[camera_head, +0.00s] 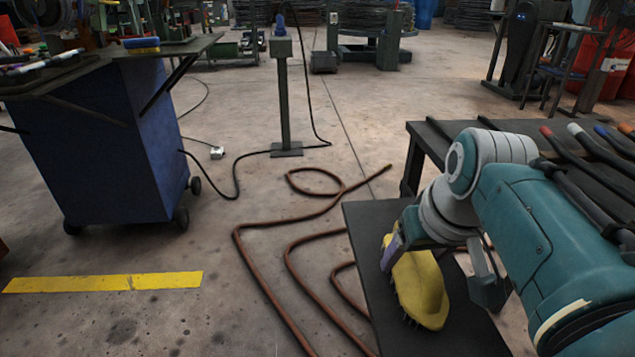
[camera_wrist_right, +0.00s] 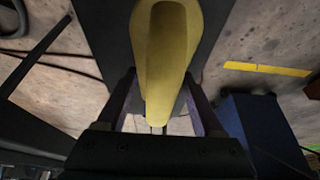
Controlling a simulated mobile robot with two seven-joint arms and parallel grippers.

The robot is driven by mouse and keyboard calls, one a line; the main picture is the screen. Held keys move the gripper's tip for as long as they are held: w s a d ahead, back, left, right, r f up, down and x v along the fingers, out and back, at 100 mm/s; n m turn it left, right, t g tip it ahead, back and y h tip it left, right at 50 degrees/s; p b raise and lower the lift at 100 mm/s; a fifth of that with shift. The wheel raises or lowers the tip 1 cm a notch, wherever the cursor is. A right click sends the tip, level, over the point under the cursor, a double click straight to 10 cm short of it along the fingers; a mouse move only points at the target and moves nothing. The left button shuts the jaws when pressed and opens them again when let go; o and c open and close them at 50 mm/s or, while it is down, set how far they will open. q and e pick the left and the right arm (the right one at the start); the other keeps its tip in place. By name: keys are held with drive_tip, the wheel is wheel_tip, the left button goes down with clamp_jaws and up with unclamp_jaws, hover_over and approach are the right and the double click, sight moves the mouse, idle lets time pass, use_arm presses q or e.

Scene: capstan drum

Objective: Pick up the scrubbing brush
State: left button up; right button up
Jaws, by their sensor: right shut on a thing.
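The scrubbing brush (camera_head: 418,287) has a yellow body and dark bristles. It is over the black board at the lower right of the head view, bristles downward and slightly tilted. My right gripper (camera_head: 412,250) is shut on one end of it, with a purple finger pad along its side. In the right wrist view the brush (camera_wrist_right: 165,60) runs between the two fingers of the gripper (camera_wrist_right: 160,100). I cannot tell whether the bristles touch the board. My left gripper is not in view.
The black board (camera_head: 372,220) adjoins a dark table (camera_head: 420,133) holding several tools at the right. A brown hose (camera_head: 245,240) lies on the floor. A blue cabinet (camera_head: 95,150) with a bench top stands left. The floor between is mostly open.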

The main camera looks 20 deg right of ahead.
drive_tip(key=shift+r, duration=0.1)
drive_tip(key=shift+r, duration=0.3)
wheel_tip(320, 180, up, 19)
drive_tip(key=p, duration=0.8)
drive_tip(key=shift+p, duration=0.4)
drive_tip(key=shift+r, duration=0.1)
